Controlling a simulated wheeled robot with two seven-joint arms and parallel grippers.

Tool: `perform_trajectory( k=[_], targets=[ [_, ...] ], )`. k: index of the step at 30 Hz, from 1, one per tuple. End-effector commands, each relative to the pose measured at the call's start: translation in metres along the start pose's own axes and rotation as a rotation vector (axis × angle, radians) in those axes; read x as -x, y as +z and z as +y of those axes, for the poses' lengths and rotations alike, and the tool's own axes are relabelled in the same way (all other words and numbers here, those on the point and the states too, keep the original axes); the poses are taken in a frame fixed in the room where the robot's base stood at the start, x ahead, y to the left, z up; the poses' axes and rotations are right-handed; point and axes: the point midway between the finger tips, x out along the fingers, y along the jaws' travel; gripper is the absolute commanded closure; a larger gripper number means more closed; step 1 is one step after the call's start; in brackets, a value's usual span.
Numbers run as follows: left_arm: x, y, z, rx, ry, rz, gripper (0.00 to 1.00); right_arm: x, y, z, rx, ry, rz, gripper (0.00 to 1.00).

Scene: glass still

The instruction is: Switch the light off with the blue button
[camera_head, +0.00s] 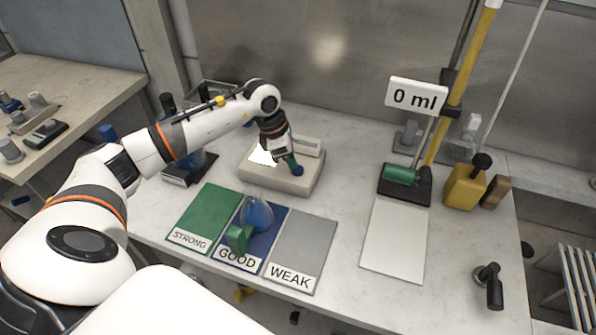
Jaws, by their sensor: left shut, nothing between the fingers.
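The blue button (297,171) is on the top of a beige box (285,182) at the middle of the bench. A bright white patch (262,155) shows on the same box, left of the button. My left gripper (291,162) is shut and empty, pointing down over the box. Its tips are right at the button and hide part of it. I cannot tell whether they touch it or whether it is pressed in. My right gripper is not in view.
Green, blue and grey mats (300,255) marked STRONG, GOOD and WEAK lie in front of the box. A flask of blue liquid (257,214) and a green block (239,239) are on GOOD. A "0 ml" sign (416,97) and yellow bottle (464,187) stand right.

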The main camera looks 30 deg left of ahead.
Motion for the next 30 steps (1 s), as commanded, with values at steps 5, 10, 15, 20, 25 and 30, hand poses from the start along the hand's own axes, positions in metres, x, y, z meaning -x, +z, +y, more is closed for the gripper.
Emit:
perform_trajectory(
  k=[5,10,15,20,25,30],
  targets=[
    [-0.007,0.002,0.0,0.0,0.0,0.0,1.0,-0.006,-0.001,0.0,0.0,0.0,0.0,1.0],
    [-0.008,0.003,0.0,0.0,0.0,-0.001,1.0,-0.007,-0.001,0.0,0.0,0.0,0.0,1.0],
    [-0.009,0.003,0.0,0.0,0.001,-0.001,1.0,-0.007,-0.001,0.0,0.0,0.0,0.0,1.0],
    [-0.004,0.002,0.0,0.0,0.001,-0.002,1.0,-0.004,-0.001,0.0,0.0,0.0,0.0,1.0],
    [0.011,-0.003,0.0,0.0,0.001,-0.002,1.0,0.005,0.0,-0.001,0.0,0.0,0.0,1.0],
    [0.028,-0.009,0.0,0.0,0.0,0.0,1.0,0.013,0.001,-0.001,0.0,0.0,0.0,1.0]
  ],
)
